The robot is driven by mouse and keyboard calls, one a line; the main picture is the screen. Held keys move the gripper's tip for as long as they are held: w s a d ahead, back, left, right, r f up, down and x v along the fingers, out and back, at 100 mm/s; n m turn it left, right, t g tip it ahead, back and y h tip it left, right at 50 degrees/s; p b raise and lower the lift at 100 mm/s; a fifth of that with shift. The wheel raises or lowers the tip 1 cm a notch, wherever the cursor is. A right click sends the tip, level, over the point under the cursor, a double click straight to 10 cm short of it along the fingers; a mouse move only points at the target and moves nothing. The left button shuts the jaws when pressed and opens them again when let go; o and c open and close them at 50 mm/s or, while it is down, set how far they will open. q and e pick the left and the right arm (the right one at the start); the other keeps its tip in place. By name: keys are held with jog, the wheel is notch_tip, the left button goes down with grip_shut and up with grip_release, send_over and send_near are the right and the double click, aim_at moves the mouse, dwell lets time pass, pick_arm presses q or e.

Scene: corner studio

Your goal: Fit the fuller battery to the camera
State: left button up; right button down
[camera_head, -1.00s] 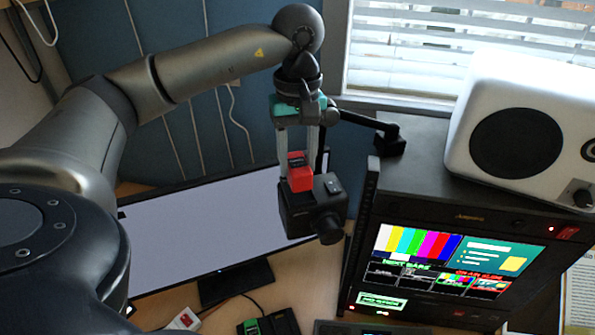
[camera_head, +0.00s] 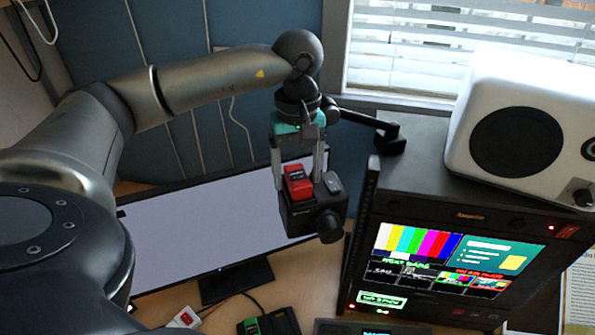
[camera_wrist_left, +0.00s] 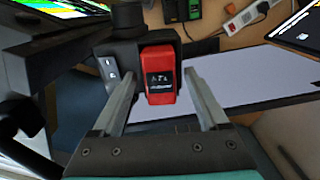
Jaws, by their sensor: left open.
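The black camera (camera_head: 312,217) is held up on a dark arm mount beside the rack, its lens facing the lower right. A red battery (camera_head: 298,183) sits against the camera's top; in the left wrist view the red battery (camera_wrist_left: 158,78) rests on the dark camera body (camera_wrist_left: 138,47), with small unreadable writing on it. My left gripper (camera_head: 298,178) is open, its fingers apart on either side of the red battery; the wrist view shows gaps between the left gripper (camera_wrist_left: 160,100) and the battery. A green battery (camera_head: 250,328) sits in a black charger (camera_head: 283,322) on the desk. My right gripper is not seen.
A rack with a lit screen (camera_head: 440,262) stands right of the camera, with a white speaker (camera_head: 525,125) on top. A wide monitor (camera_head: 215,235) stands behind and left. A white power strip (camera_head: 184,318) lies near the charger.

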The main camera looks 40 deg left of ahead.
aim_at(298, 175)
pick_arm(q)
jog(key=shift+r, duration=0.25)
notch_tip(298, 175, up, 7)
jog(key=shift+f+b, duration=0.15)
jog(key=shift+b, duration=0.25)
jog(key=shift+r+p, duration=0.95)
jog(key=shift+r, duration=1.6)
